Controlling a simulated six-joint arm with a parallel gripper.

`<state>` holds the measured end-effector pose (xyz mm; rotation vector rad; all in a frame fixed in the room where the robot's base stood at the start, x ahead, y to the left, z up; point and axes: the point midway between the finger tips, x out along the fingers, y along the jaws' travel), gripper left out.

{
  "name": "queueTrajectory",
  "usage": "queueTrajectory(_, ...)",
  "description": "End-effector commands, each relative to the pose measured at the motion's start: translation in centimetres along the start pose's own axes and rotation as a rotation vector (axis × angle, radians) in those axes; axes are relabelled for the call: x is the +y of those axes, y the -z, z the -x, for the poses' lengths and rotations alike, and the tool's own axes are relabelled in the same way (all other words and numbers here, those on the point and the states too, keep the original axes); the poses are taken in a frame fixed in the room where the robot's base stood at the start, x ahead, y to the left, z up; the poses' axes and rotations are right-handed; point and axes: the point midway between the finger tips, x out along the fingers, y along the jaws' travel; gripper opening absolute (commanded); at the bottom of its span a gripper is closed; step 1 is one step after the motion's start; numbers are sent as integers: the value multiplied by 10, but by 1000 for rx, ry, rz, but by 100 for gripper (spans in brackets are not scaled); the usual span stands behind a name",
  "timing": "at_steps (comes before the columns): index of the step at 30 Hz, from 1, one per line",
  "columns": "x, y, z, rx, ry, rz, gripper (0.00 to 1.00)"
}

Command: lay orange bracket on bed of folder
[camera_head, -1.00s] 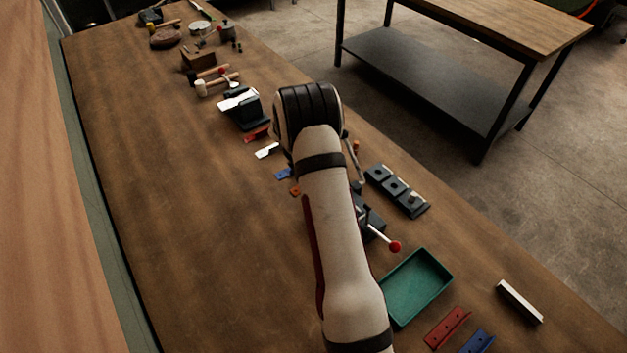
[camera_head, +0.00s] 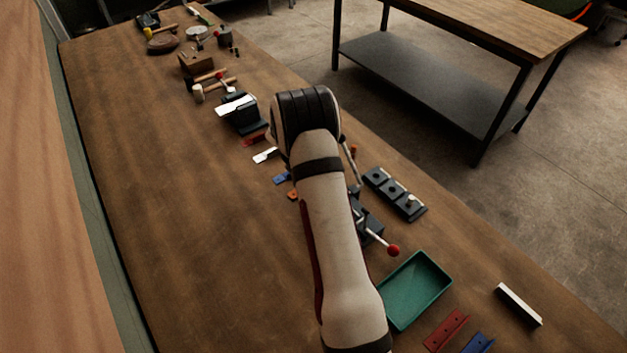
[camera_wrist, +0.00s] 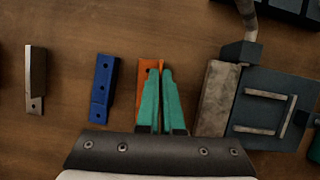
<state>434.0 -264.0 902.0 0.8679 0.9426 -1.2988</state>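The orange bracket (camera_wrist: 145,76) lies on the wooden bench, and part of it is covered by my gripper in the wrist view. My gripper (camera_wrist: 161,77) has its two teal fingers close together, one on each side of the bracket's raised flange, with orange showing in the narrow gap. In the head view a bit of the orange bracket (camera_head: 292,195) shows beside my arm, while my gripper is hidden. The dark folder (camera_wrist: 270,102), with a lighter bar along its left side, stands just right of the bracket. In the head view the folder (camera_head: 367,229) shows partly, with its red-knobbed lever.
A blue bracket (camera_wrist: 103,88) and a grey-white bracket (camera_wrist: 36,80) lie to the left. A green tray (camera_head: 418,289), a dark block with holes (camera_head: 393,192), and red (camera_head: 446,330) and blue pieces (camera_head: 478,343) sit near the folder. The bench's left side is clear.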

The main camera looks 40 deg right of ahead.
Motion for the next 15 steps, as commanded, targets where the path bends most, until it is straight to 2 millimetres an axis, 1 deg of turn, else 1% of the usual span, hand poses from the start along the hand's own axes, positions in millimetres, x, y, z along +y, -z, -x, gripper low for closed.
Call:
queueTrajectory(5, 1, -9, 22, -1, -3, -1, 0)
queueTrajectory(7, 1, -15, 35, -2, -3, -1, 0)
queueTrajectory(8, -4, -19, 38, -1, -1, -2, 0)
queueTrajectory(15, -57, -52, 60, -1, -1, -5, 0)
